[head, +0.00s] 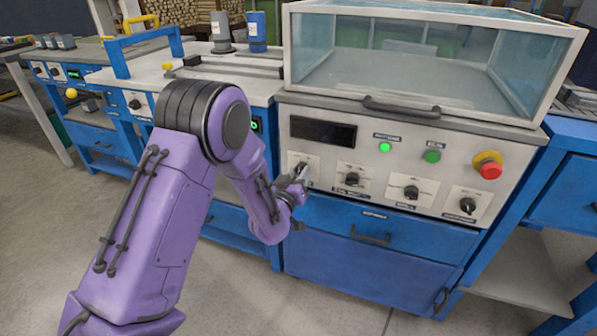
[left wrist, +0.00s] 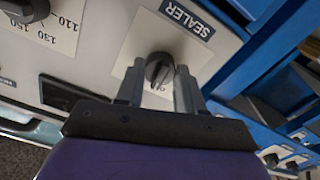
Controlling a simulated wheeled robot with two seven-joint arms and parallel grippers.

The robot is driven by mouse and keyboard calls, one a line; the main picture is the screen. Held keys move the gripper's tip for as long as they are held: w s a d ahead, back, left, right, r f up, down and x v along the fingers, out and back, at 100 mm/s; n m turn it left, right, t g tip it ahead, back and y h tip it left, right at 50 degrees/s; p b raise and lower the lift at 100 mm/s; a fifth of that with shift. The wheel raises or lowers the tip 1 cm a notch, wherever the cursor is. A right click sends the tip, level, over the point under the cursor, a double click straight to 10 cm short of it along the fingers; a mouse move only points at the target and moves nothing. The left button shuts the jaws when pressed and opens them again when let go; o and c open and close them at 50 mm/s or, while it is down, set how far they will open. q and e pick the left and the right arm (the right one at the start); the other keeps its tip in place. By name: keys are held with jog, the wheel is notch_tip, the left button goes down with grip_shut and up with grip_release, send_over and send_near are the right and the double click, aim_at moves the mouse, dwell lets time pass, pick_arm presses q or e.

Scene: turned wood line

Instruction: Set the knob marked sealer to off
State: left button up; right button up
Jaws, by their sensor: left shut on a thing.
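The sealer knob (left wrist: 160,70) is dark and round, on a white plate under a dark label reading SEALER (left wrist: 187,18) in the left wrist view. My left gripper (left wrist: 158,80) has one finger on each side of it and is shut on it. Part of the plate's marking shows between the fingers, but where the knob points is hard to tell. In the head view my left gripper (head: 300,174) is at the leftmost plate of the machine's front panel and hides most of that knob. My right gripper is not in view.
More dark knobs (head: 411,192) sit to the right on the panel, with green lights (head: 384,147) and a red emergency button (head: 490,170) beyond. A glass cover with a dark handle (head: 402,107) is above; a blue drawer (head: 385,240) is below.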

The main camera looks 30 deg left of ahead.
pick_arm(q)
jog(key=shift+n+p, duration=0.6)
jog(key=shift+n, duration=1.7)
jog(key=o, duration=1)
jog(key=shift+o, duration=0.2)
jog(key=v, duration=1)
jog(key=shift+s, duration=0.3)
